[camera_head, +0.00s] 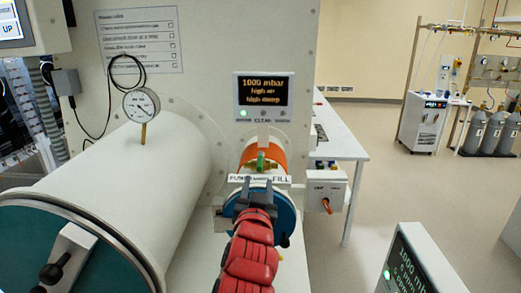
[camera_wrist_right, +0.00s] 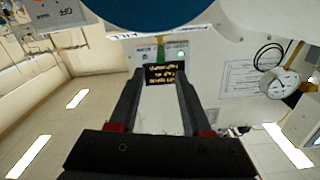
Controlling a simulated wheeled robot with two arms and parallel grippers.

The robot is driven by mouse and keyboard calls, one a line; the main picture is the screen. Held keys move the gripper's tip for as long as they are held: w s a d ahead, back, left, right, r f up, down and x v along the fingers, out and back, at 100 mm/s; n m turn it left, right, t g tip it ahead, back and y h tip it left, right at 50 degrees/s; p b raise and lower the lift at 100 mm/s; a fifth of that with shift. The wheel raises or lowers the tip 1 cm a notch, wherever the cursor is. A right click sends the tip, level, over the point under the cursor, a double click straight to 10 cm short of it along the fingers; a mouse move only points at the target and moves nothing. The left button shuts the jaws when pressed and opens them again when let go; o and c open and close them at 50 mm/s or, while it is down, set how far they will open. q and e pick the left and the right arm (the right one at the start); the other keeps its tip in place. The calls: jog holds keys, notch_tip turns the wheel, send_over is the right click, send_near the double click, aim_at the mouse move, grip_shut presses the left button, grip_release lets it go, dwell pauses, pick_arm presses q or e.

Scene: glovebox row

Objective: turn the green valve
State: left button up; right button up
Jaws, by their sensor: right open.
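The green valve (camera_head: 261,160) is a small green handle standing upright on a brass fitting, in front of the orange-banded small cylinder under the display. In the right wrist view, which is upside down, the green handle (camera_wrist_right: 159,53) shows just beyond the fingertips. My right gripper (camera_head: 258,190) is open, its two dark fingers in front of the blue round door and just below the valve in the picture. The fingers (camera_wrist_right: 158,80) look empty in the wrist view. I cannot tell the exact gap to the valve. My left gripper is not in view.
A PU…/FILL label strip (camera_head: 240,178) sits below the valve. The display (camera_head: 263,97) hangs above it, and a grey switch box (camera_head: 327,189) with an orange knob is at right. The large white cylinder (camera_head: 140,195) with a gauge (camera_head: 141,104) fills the left. Open floor lies right.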

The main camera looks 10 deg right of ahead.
aim_at(260, 158)
jog(key=p+x, duration=0.3)
jog(key=x, duration=0.8)
jog(key=shift+w+p, duration=0.3)
jog(key=shift+w+d+f, duration=0.1)
jog(key=shift+w+d, duration=0.1)
jog(key=shift+w, duration=0.5)
grip_shut()
dwell(0.3)
